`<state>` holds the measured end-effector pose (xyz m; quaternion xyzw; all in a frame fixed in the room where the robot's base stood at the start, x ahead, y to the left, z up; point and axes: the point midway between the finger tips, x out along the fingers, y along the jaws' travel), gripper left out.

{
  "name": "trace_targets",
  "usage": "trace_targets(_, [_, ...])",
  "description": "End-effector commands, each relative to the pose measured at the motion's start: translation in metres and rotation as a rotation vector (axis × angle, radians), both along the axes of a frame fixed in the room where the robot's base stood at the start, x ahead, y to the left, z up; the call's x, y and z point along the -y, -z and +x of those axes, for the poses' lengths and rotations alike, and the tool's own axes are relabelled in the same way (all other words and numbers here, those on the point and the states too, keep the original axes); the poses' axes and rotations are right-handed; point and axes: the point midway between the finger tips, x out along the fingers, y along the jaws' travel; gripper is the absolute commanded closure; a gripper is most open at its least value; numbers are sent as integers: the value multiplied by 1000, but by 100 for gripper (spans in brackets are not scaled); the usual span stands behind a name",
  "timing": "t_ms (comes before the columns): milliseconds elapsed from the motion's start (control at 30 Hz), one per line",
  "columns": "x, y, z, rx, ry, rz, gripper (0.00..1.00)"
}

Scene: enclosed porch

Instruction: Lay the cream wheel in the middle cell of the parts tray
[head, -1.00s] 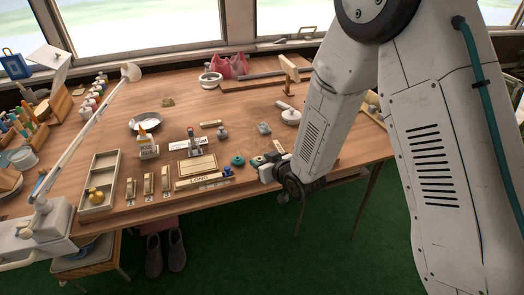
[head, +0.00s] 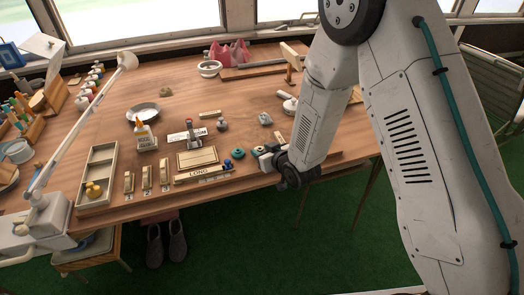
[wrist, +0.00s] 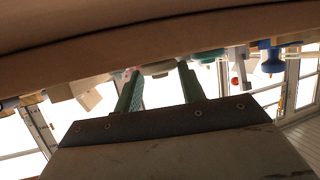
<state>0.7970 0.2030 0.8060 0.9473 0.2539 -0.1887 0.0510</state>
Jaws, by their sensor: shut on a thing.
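The parts tray (head: 83,187) is a pale wooden box with a row of three cells at the left of the table in the head view. A yellow knob (head: 93,188) lies in its near cell; the middle cell (head: 99,172) looks empty. My gripper (head: 262,154) is low at the table's front edge, right of the teal wheels (head: 238,154), far from the tray.
Small wooden blocks (head: 147,177), a framed board with a LONG label (head: 198,173) and blue pegs (head: 238,166) stand between gripper and tray.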

Motion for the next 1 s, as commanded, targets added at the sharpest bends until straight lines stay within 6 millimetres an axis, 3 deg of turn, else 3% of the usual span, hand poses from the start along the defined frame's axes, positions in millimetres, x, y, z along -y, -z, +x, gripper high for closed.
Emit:
trace_targets(67, [-1,3,0,-1,-1,0,81])
trace_targets(100, [-1,2,0,0,-1,0,49])
trace_targets(167, [-1,2,0,0,-2,0,38])
trace_targets(567, [1,-4,-6,0,-3,0,38])
trace_targets(1000, [41,-38,-76,0,-2,1,38])
